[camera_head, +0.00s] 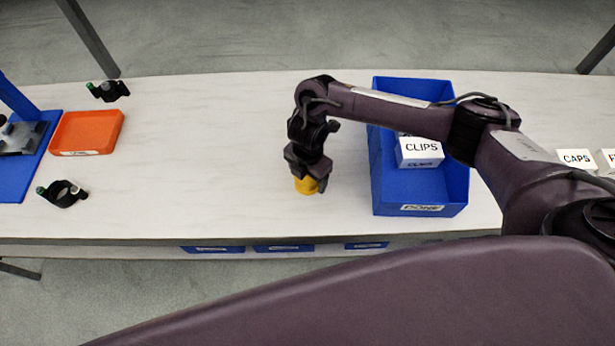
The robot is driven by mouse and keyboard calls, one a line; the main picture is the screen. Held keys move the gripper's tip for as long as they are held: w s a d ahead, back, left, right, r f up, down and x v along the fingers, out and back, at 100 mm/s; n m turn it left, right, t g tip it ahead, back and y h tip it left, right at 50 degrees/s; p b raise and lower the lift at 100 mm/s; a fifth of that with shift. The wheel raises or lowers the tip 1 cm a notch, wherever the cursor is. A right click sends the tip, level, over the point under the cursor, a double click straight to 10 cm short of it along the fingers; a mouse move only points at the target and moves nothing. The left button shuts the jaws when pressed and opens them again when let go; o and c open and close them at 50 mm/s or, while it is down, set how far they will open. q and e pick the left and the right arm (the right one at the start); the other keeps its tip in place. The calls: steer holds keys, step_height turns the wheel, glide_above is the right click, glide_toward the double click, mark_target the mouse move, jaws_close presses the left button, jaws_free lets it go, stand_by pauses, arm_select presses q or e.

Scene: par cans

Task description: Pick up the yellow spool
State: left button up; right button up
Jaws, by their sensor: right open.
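The yellow spool (306,186) stands on the pale table near its front edge, left of the blue bin. My right gripper (307,178) points down right over it, and its jaws hide the spool's upper part. The right gripper is open, with the spool at its fingertips; I cannot tell whether the fingers touch it. My left gripper is not in view.
A blue bin (455,188) labelled DONE holds a white CLIPS box (420,150). An orange tray (86,132), two black clamp-like parts (108,91) (64,193) and a blue fixture (22,170) are at left. A CAPS box (576,160) is at right. The table's middle left is clear.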

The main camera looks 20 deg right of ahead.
steer(key=c, duration=0.8)
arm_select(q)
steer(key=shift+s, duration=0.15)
arm_select(e)
steer(key=shift+c, duration=0.2)
steer(key=shift+w+r, duration=0.1)
